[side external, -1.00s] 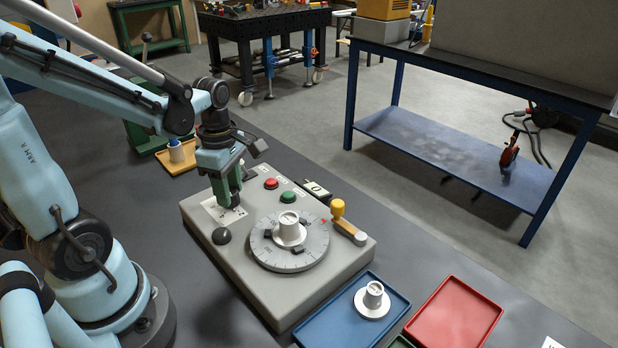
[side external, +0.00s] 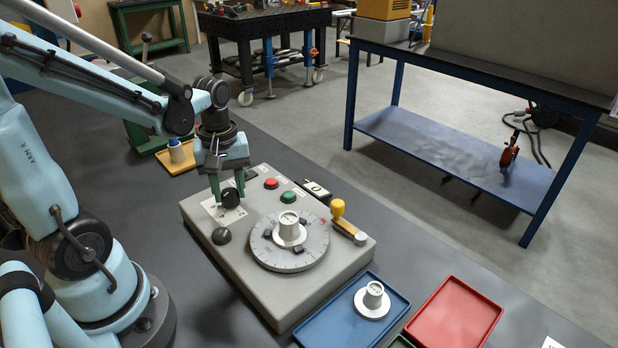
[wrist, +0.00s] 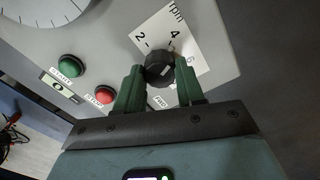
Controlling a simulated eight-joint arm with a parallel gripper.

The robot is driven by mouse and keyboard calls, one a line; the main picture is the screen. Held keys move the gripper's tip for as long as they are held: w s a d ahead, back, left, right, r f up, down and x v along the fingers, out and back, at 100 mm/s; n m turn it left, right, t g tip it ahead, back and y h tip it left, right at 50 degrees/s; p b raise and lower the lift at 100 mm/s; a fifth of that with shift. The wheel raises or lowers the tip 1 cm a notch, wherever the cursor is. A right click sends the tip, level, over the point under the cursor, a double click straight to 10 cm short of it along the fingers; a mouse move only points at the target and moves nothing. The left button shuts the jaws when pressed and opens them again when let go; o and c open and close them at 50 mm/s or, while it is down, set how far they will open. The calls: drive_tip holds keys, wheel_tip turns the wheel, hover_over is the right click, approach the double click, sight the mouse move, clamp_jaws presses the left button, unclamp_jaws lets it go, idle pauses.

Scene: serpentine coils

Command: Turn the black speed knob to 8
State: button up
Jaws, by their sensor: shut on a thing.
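The black speed knob (side external: 230,198) sits on a white scale plate (side external: 212,212) at the left part of the grey machine box. My gripper (side external: 229,192) points down over it, with one green finger on each side of the knob. In the wrist view the fingers of my gripper (wrist: 160,80) are shut on the black knob (wrist: 159,67). The scale plate (wrist: 170,30) shows "rpm", 2, 4 and part of a 6; the higher numbers are hidden by a finger. I cannot clearly read which number the knob points to.
A red button (side external: 271,183), a green button (side external: 288,196) and a black ball knob (side external: 221,236) stand close by on the box. Blue (side external: 330,337) and red (side external: 455,315) trays lie in front.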

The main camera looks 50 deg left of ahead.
sight(230, 192)
drive_tip(key=m, duration=0.5)
drive_tip(key=shift+m, duration=0.3)
drive_tip(key=m, duration=1)
drive_tip(key=shift+m, duration=0.4)
drive_tip(key=m, duration=0.5)
drive_tip(key=shift+m, duration=0.3)
drive_tip(key=o, duration=1.1)
drive_tip(key=shift+c, duration=0.2)
drive_tip(key=shift+r, duration=0.1)
wheel_tip(230, 192, up, 12)
drive_tip(key=shift+d, duration=0.1)
